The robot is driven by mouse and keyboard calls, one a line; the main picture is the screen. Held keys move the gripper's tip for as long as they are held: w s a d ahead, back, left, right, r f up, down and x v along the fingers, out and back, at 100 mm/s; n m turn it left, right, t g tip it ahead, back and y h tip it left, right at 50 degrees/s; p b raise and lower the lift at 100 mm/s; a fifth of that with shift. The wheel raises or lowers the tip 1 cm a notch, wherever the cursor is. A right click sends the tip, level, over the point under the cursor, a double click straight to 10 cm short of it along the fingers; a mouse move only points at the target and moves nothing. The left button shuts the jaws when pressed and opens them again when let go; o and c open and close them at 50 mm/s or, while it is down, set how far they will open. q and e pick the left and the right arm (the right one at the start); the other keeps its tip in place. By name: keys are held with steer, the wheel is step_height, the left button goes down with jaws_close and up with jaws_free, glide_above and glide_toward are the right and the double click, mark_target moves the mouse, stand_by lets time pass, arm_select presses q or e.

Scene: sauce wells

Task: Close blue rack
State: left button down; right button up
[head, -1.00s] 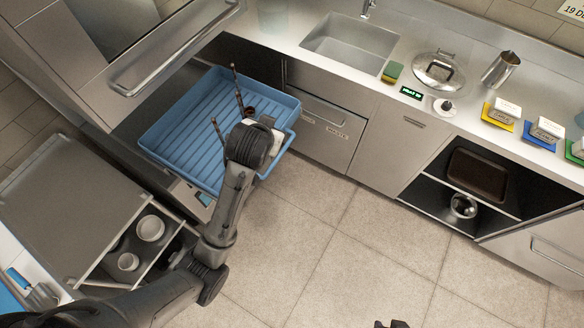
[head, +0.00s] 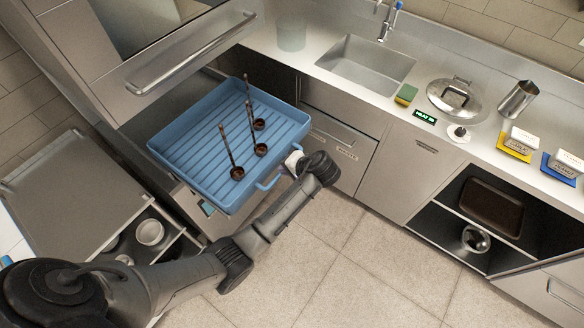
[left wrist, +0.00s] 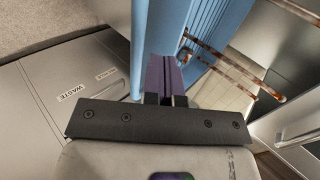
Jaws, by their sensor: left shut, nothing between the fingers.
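The blue rack (head: 188,150) is a shallow ribbed tray pulled out from under the counter, with a loop handle (head: 268,184) on its front side. Three dark ladles (head: 238,172) stand in it with their handles up. My left gripper (head: 291,163) is at the rack's right front corner, close to the handle. In the left wrist view its purple fingers (left wrist: 164,76) are shut and empty, close against the blue rack wall (left wrist: 158,32); I cannot tell if they touch. My right gripper is out of view.
A steel oven-like door with a bar handle (head: 190,52) is above left of the rack. The waste cabinet (head: 338,146) stands to the right. The tiled floor (head: 330,260) in front is clear.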

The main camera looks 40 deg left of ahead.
mark_target(271, 168)
arm_select(q)
steer(key=shift+x, duration=2.7)
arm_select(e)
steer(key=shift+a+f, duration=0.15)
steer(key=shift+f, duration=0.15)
arm_select(q)
steer(key=shift+a, duration=0.1)
